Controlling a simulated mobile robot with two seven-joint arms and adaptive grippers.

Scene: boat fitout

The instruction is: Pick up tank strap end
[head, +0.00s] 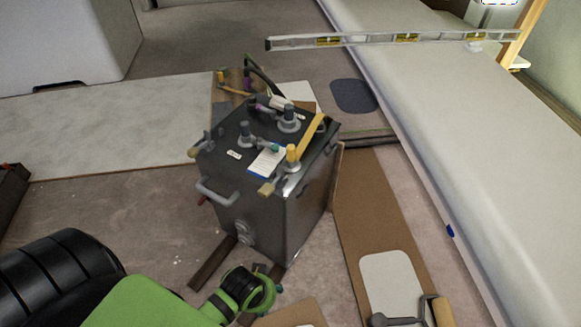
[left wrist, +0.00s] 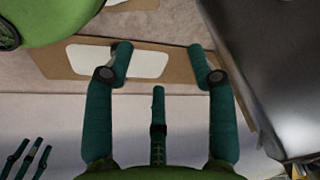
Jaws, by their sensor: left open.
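The tank is a dark grey box (head: 265,215) standing on the floor in the middle of the head view. A yellow strap (head: 312,138) lies across the right side of its top. A tan strap end (head: 267,188) sits at the front top edge, and another tan end (head: 195,152) at the left edge. My left gripper (head: 262,290) is low in front of the tank, partly hidden by its own wrist. In the left wrist view its teal fingers (left wrist: 160,58) are spread with nothing between them. The tank's dark side (left wrist: 270,60) is right of them. Other teal fingers show at lower left.
Brown boards (head: 380,215) lie on the floor right of the tank, one bearing a pale plate (head: 390,285). A long white bench (head: 440,130) with a spirit level (head: 370,39) on it runs along the right. Bare floor (head: 110,215) lies left of the tank.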

